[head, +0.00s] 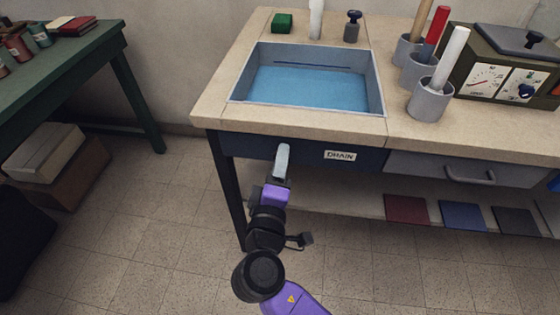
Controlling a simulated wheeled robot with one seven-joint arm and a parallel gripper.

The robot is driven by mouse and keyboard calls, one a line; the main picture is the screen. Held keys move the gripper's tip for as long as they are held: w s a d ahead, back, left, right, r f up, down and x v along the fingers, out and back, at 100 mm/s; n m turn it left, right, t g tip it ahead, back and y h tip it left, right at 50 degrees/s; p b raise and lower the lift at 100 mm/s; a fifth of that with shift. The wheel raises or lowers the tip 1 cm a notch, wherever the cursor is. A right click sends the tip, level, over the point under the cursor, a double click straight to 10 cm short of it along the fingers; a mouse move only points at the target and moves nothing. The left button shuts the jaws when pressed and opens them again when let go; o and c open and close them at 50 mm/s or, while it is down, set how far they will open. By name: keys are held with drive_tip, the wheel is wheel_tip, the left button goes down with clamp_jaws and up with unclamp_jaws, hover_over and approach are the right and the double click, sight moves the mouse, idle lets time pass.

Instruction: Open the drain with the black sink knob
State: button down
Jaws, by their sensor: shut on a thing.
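The sink (375,85) is set in a beige counter and holds blue water (310,92). A white label reading DRAIN (340,156) is on the dark blue front panel (310,154) below the sink. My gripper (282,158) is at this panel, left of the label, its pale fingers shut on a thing. The black sink knob does not show clearly; my fingers cover the spot beside the label where they grip it.
A grey drawer with a handle (470,176) is right of the panel. Grey holders (430,101) with upright sticks and a dial box (500,80) stand on the counter. A dark-topped bottle (352,27) stands behind the sink. A green table (60,60) is at left, with clear floor between.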

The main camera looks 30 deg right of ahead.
drive_tip(key=shift+f, duration=0.1)
drive_tip(key=c, duration=0.9)
unclamp_jaws()
drive_tip(key=shift+c, duration=0.2)
drive_tip(key=shift+s+a, duration=0.1)
drive_tip(key=v, duration=0.7)
drive_tip(key=shift+s+a+p, duration=0.2)
drive_tip(key=shift+s+p, duration=0.05)
drive_tip(key=shift+p, duration=0.05)
